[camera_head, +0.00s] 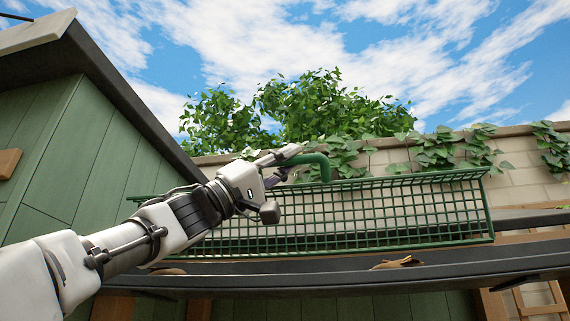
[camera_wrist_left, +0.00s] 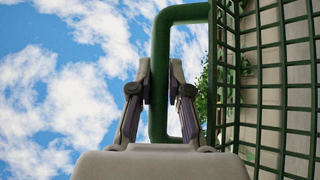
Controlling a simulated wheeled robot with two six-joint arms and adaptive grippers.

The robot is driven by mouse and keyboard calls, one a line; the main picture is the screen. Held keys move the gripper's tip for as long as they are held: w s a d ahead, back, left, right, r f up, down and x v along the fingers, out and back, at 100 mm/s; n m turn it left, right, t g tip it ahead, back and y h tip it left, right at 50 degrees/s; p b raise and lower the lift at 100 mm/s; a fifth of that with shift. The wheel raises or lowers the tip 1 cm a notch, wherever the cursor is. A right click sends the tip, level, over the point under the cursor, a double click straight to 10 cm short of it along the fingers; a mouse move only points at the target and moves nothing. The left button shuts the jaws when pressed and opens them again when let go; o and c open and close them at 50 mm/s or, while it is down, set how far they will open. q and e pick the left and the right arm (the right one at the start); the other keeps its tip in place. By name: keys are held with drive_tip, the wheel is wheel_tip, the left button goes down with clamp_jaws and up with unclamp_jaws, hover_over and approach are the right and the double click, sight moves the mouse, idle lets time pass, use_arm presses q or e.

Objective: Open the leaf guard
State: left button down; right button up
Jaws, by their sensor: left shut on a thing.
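The leaf guard (camera_head: 400,215) is a long green wire mesh panel standing raised above the dark gutter in the head view. Its mesh also fills the right side of the left wrist view (camera_wrist_left: 270,85). A thick green bent handle (camera_head: 325,170) rises from its top edge. My left gripper (camera_head: 288,157) reaches up from the left and is shut on this handle. In the left wrist view its two fingers (camera_wrist_left: 160,88) lie on either side of the handle's bar (camera_wrist_left: 160,50). The exact finger contact is partly hidden in the head view. My right gripper is in neither view.
The dark gutter (camera_head: 330,285) runs across below the guard, with brown dry leaves (camera_head: 398,262) on it. A green shed wall (camera_head: 90,160) with a dark roof edge stands at left. Behind are an ivy-covered pale block wall (camera_head: 520,180) and a bush (camera_head: 310,105).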

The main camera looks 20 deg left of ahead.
use_arm(q)
drive_tip(key=shift+w+r, duration=0.1)
drive_tip(key=shift+w, duration=0.2)
drive_tip(key=c, duration=1.1)
unclamp_jaws()
